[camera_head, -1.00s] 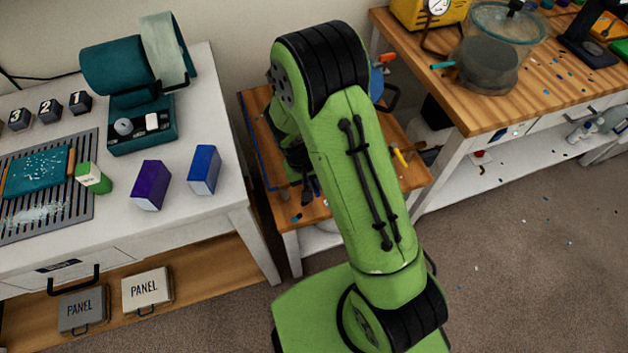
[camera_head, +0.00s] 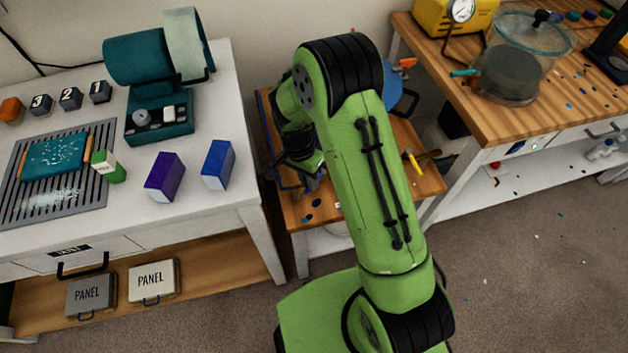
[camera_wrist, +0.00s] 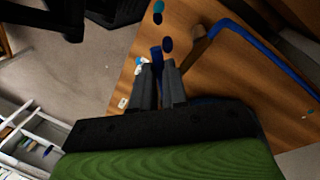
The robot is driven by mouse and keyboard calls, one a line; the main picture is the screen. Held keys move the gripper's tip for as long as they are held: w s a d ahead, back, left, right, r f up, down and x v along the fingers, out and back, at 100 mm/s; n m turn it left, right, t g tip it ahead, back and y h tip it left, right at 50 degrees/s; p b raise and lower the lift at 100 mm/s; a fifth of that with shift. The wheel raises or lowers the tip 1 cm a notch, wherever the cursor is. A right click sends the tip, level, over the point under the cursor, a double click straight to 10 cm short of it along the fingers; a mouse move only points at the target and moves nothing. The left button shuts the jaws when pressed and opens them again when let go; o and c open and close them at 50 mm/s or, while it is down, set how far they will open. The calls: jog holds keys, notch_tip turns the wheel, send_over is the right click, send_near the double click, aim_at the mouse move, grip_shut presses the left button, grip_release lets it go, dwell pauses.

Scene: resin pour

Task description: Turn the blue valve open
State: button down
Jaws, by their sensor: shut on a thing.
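My gripper (camera_wrist: 158,74) points down over a small wooden table (camera_wrist: 190,30) in the wrist view. Its two grey fingers are shut on a narrow dark blue piece (camera_wrist: 156,56); I cannot tell whether this is the blue valve. In the head view my arm hides much of the small table (camera_head: 322,215), and the fingertips do not show clearly. A teal handle (camera_head: 463,73) sticks out from the glass chamber (camera_head: 510,72) on the right bench, apart from my gripper. No other valve can be made out.
A blue edging strip (camera_wrist: 262,50) runs along the small table. The left white table (camera_head: 225,212) holds a purple box (camera_head: 165,177) and a blue box (camera_head: 218,165).

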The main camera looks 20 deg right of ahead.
jog(key=shift+w+a+m+y, duration=0.2)
jog(key=shift+w+m, duration=0.4)
jog(key=shift+m, duration=0.7)
jog(key=shift+w+a+m+y, duration=0.1)
jog(key=shift+w+m+y, duration=0.3)
jog(key=shift+m, duration=0.9)
jog(key=shift+w+a+m+y, duration=0.15)
jog(key=shift+w+m, duration=0.6)
jog(key=shift+m, duration=0.55)
jog(key=shift+w, duration=0.1)
jog(key=c, duration=1.1)
grip_release()
jog(key=shift+c, duration=0.2)
jog(key=w+r+p, duration=0.3)
jog(key=r+p, duration=0.1)
jog(key=r, duration=1.1)
jog(key=shift+r, duration=0.3)
